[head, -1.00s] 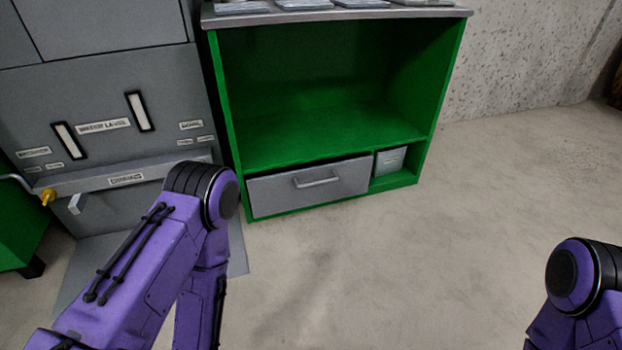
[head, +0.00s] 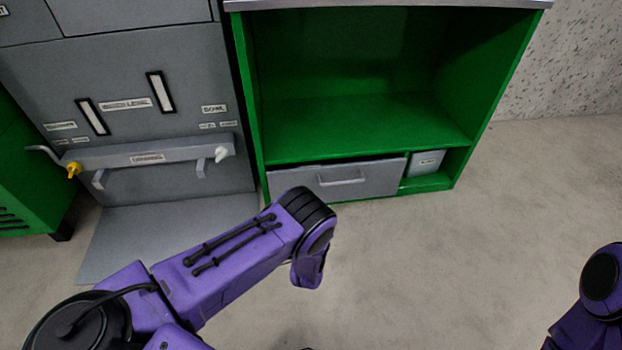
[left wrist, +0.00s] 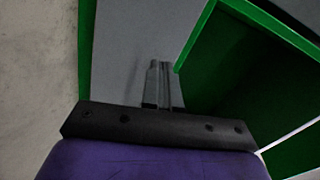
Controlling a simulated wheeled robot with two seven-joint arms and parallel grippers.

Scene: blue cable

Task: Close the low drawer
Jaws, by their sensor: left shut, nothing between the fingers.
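The low drawer (head: 385,182) has a grey front with a bar handle (head: 342,181) and sits at the bottom of the green cabinet (head: 365,125). Its front looks almost flush, with a thin dark gap along its top edge. My left arm reaches in front of the drawer's left part and hides its lower left corner. The left gripper is hidden in the head view. In the left wrist view the left gripper (left wrist: 163,78) is shut and empty, in front of a grey panel (left wrist: 120,45) that looks like the drawer front. I cannot tell whether it touches. My right gripper is out of view.
A small grey box (head: 426,163) sits in the cubby right of the drawer. A grey machine (head: 140,110) with a bar and a yellow knob (head: 73,170) stands at the left.

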